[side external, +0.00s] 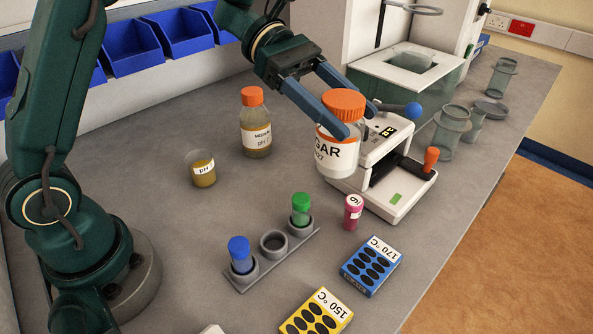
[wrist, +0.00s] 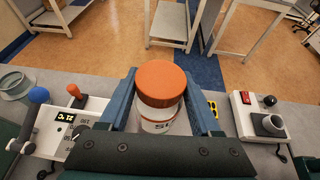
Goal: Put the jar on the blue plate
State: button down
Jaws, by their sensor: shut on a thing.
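The jar (side external: 341,152) is white with an orange screw lid and a printed label, of which "GAR" shows. My gripper (side external: 357,121) is shut on it, with one blue finger on each side just below the lid. The jar is upright and appears held above the bench, in front of the white instrument. The wrist view shows the jar's orange lid (wrist: 162,82) between the two fingers. The only blue flat piece I see is a blue plate (side external: 369,265) with black ovals, marked 170 °C. It lies on the bench with its top clear, in front of and below the jar.
A pink-capped tube (side external: 353,212) stands between jar and plate. A yellow plate (side external: 316,312) marked 150 °C lies nearby. A grey rack (side external: 272,258) holds blue- and green-capped tubes. An orange-capped bottle (side external: 256,135), beaker (side external: 202,170) and white instrument (side external: 385,165) stand behind.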

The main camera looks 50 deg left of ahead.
jog(key=shift+w+a+f, duration=0.2)
jog(key=shift+a+f, duration=0.05)
jog(key=shift+a, duration=0.3)
jog(key=shift+d+f, duration=0.1)
jog(key=shift+f, duration=0.15)
jog(key=shift+s+d+f, duration=0.3)
jog(key=shift+d+f, duration=1.45)
jog(key=shift+d, duration=0.05)
jog(key=shift+s+d+f, duration=0.3)
jog(key=shift+d+f, duration=1.5)
jog(key=shift+d, duration=0.05)
jog(key=shift+s+d+f, duration=0.3)
jog(key=shift+d+f, duration=1.45)
jog(key=shift+d, duration=0.05)
jog(key=shift+c, duration=0.5)
grip_release()
jog(key=shift+f, duration=0.15)
